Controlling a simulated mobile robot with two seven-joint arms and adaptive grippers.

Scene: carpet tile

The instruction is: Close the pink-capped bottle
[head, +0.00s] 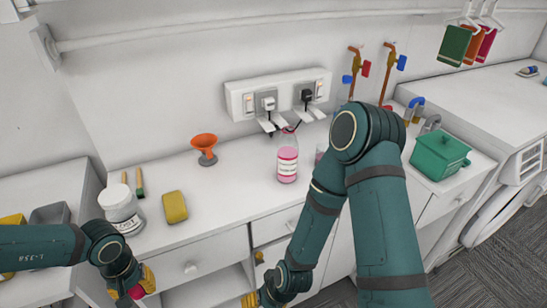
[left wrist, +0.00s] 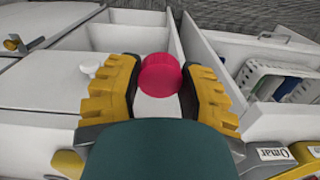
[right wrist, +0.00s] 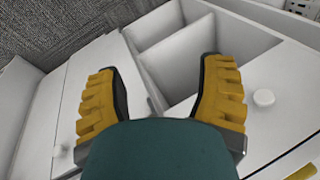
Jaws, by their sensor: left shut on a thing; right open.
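A clear bottle (head: 287,165) with pink liquid and a white label stands upright on the counter, below the wall sockets. No cap shows on its neck. My left gripper (head: 140,284) is shut on a round pink cap (left wrist: 159,75), which sits between its yellow fingers. The cap also shows low in the head view (head: 137,292). That gripper is in front of the counter, to the left of the bottle. My right gripper (right wrist: 163,98) is open and empty, low in front of the drawers. In the head view its fingers are partly cut off by the bottom edge.
A white labelled jar (head: 121,210), a yellow sponge (head: 175,207) and an orange funnel (head: 204,148) stand left of the bottle. A small container (head: 321,152) is partly hidden behind my right arm. Counter between sponge and bottle is clear.

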